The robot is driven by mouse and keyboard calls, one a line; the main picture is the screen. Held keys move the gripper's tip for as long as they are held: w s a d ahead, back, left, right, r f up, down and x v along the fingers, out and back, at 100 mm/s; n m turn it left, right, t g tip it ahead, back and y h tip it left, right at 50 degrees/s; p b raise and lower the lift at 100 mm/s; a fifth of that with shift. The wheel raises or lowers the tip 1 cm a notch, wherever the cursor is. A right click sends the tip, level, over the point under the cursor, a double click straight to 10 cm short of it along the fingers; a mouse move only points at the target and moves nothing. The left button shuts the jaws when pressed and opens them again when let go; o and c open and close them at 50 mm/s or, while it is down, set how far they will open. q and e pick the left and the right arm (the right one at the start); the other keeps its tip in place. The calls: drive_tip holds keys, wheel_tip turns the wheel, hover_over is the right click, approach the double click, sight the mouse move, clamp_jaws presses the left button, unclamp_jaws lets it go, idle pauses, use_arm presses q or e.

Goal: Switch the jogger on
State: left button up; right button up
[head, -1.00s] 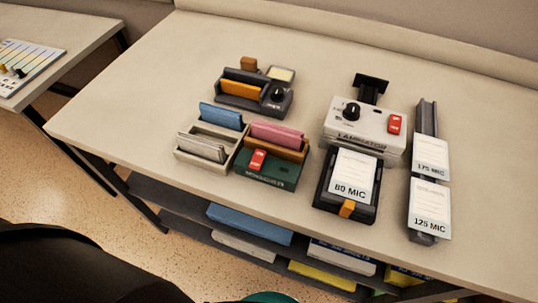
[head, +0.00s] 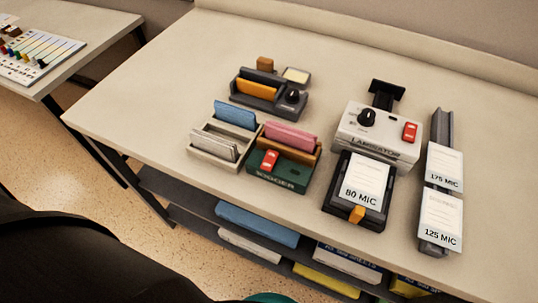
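The jogger (head: 280,180) is a dark green box with the word JOGGER on its front, standing near the front middle of the table. A red rocker switch (head: 269,160) sits on its top, left of centre. I cannot tell the switch's position. A small dark spot lies to the right of the switch. Pink sheets (head: 291,134) stand in an orange-brown holder at the back of the jogger. Neither of my grippers is in view. A dark shape of my own body fills the lower left.
A grey tray (head: 212,157) with blue and grey sheets touches or nearly touches the jogger's left. A laminator (head: 380,147), a feed tray marked 80 MIC (head: 356,222) and card holders (head: 437,247) stand right. A dark device (head: 266,111) stands behind. The table's left part is clear.

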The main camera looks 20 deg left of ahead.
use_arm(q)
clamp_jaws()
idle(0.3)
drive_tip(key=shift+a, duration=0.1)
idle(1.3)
